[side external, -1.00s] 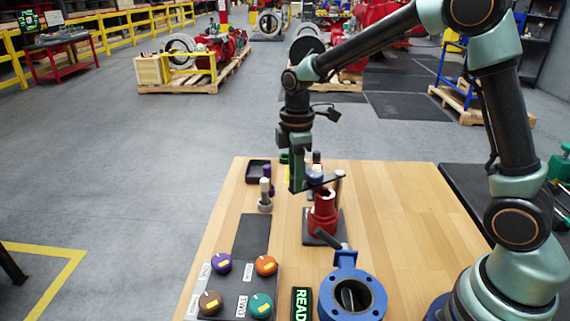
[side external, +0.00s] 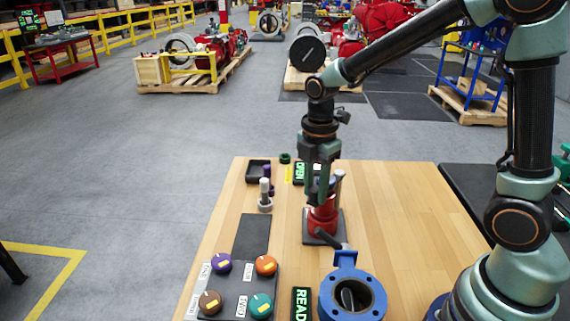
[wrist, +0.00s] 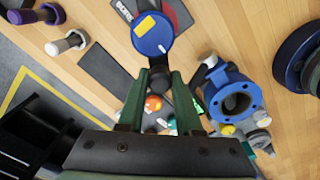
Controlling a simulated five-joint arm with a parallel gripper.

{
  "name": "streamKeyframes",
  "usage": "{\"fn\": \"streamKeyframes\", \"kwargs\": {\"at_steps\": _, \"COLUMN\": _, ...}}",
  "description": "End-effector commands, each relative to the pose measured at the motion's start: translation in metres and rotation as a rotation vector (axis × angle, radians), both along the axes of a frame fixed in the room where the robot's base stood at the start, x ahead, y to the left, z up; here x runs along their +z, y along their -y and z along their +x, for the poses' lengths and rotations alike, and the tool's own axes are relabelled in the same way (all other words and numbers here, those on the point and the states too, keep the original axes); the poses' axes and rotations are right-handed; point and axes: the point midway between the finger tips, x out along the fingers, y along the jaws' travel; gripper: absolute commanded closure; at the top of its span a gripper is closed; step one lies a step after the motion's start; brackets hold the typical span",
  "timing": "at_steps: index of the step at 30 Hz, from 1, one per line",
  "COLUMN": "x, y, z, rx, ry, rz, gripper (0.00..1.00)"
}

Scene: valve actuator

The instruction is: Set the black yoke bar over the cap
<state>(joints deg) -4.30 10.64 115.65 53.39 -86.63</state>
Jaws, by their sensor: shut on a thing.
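In the side view my gripper (side external: 318,198) points down right at the top of the red actuator body (side external: 322,217), which stands on a dark base plate. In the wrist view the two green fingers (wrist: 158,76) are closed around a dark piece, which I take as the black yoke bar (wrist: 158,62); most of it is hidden. A grey-tipped post (side external: 339,180) rises on the right of the body.
A panel with several coloured knobs (side external: 235,288) is front left. Grey and purple pins (side external: 265,192) and a black tray (side external: 257,171) stand at the left.

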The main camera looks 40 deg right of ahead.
Motion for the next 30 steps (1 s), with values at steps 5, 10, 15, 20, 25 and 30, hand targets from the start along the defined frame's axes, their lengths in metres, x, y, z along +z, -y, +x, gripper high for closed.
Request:
{"fn": "streamKeyframes", "kwargs": {"at_steps": 5, "x": 0.002, "y": 0.000, "z": -0.001, "rx": 0.003, "ry": -0.004, "rz": 0.000, "gripper": 1.00}}
{"fn": "streamKeyframes", "kwargs": {"at_steps": 10, "x": 0.002, "y": 0.000, "z": -0.002, "rx": 0.001, "ry": -0.005, "rz": 0.000, "gripper": 0.47}}
{"fn": "streamKeyframes", "kwargs": {"at_steps": 15, "x": 0.001, "y": 0.000, "z": -0.002, "rx": 0.000, "ry": -0.005, "rz": 0.000, "gripper": 0.36}}
{"fn": "streamKeyframes", "kwargs": {"at_steps": 20, "x": 0.001, "y": 0.000, "z": -0.002, "rx": -0.001, "ry": -0.005, "rz": 0.000, "gripper": 0.36}}
{"fn": "streamKeyframes", "kwargs": {"at_steps": 25, "x": 0.012, "y": 0.000, "z": -0.001, "rx": -0.001, "ry": -0.002, "rz": 0.000, "gripper": 0.36}}
{"fn": "streamKeyframes", "kwargs": {"at_steps": 30, "x": 0.043, "y": 0.000, "z": 0.000, "rx": -0.001, "ry": 0.001, "rz": 0.000, "gripper": 0.36}}
